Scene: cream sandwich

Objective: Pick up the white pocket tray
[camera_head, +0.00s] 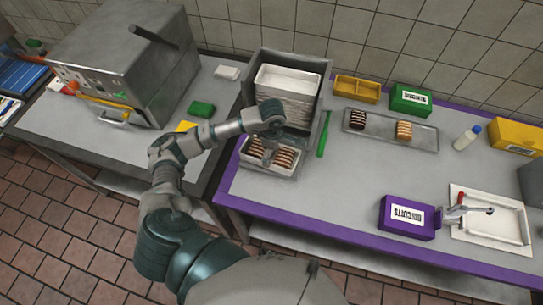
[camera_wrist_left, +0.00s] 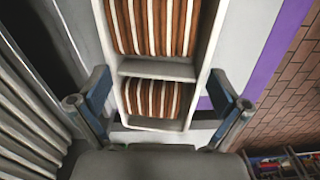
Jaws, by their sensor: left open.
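The white pocket tray (camera_head: 246,162) lies on the table just in front of a grey holder, with rows of brown-and-cream sandwich biscuits in its pockets. In the left wrist view the tray (camera_wrist_left: 150,69) shows two filled pockets split by a cross wall. My left gripper (camera_head: 271,128) is above the tray's back part in the head view and hides some of it. In the wrist view its open fingers (camera_wrist_left: 160,112) stand on either side of the tray's near end. I cannot tell whether they touch it. My right gripper is not in view.
A stack of white trays (camera_head: 288,82) fills the grey holder (camera_head: 247,87) behind. A green tool (camera_head: 324,134) lies to the right. A biscuit platter (camera_head: 382,124), a purple box (camera_head: 408,218) and another white tray (camera_head: 490,226) stand farther right. A steel machine (camera_head: 125,62) is at left.

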